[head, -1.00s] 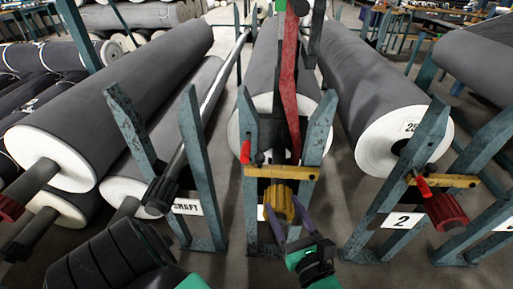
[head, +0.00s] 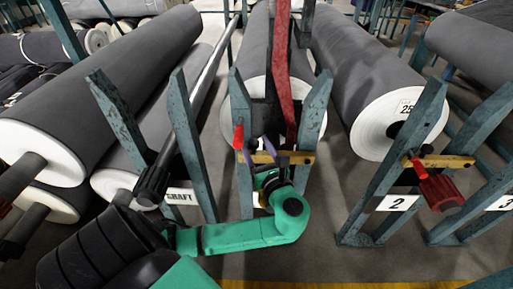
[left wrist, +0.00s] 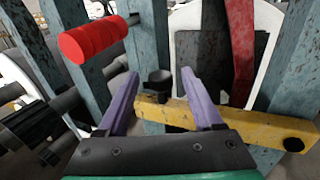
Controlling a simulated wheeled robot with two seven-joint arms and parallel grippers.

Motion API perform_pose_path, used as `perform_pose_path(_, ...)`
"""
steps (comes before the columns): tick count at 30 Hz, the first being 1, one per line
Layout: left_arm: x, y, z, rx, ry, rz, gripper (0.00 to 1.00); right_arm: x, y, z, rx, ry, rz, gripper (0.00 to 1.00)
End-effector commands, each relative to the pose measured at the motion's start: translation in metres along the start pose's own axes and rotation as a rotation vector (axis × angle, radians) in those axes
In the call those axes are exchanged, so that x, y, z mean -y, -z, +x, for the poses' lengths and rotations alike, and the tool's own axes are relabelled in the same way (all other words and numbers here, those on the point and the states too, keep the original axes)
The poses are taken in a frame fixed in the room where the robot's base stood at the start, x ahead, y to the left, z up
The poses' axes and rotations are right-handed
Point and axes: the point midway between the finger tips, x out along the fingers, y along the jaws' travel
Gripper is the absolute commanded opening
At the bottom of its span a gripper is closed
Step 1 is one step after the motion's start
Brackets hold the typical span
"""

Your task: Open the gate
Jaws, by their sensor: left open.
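The gate is a yellow bar (head: 302,158) across the front of the middle blue stand. It also shows in the left wrist view (left wrist: 250,126), running from below the fingertips to the right post. A red handle (head: 238,137) stands at the left post; it shows large at upper left in the left wrist view (left wrist: 92,40). A dark round stub (left wrist: 160,82) shows between the fingertips. My left gripper (head: 268,156), with purple fingers (left wrist: 160,84), is open and close in front of the bar's left part. I cannot tell whether it touches. My right gripper is not seen.
A grey roll (head: 257,50) lies behind the gate, with a red strip (head: 283,70) and dark plate before its end. The right stand has its own yellow bar (head: 447,161) and red handle (head: 416,164). A shaft (head: 188,125) lies left. Open floor shows in front.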

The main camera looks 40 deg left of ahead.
Motion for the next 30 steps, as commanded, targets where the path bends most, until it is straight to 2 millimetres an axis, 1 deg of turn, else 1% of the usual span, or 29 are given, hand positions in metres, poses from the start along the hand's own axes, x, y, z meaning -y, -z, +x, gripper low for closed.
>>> perform_pose_path(3, 0.0000, -0.0002, -0.0003, 0.000, 0.000, 0.000, 0.68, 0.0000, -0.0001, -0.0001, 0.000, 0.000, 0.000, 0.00)
perform_pose_path(5, 0.0000, -0.0002, -0.0004, 0.000, 0.000, 0.000, 0.45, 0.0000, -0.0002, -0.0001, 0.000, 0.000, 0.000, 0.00)
perform_pose_path(6, 0.0000, -0.0002, -0.0004, 0.000, 0.000, 0.000, 0.29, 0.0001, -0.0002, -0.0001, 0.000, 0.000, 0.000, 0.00)
perform_pose_path(8, 0.0000, -0.0002, -0.0005, 0.001, 0.000, 0.000, 0.06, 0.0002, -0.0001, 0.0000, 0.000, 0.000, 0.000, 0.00)
perform_pose_path(9, 0.0000, -0.0001, -0.0005, 0.001, 0.000, 0.000, 0.00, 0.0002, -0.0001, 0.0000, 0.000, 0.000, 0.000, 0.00)
perform_pose_path(30, -0.0001, 0.0003, -0.0009, 0.000, -0.001, 0.000, 0.00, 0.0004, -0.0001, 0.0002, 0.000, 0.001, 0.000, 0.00)
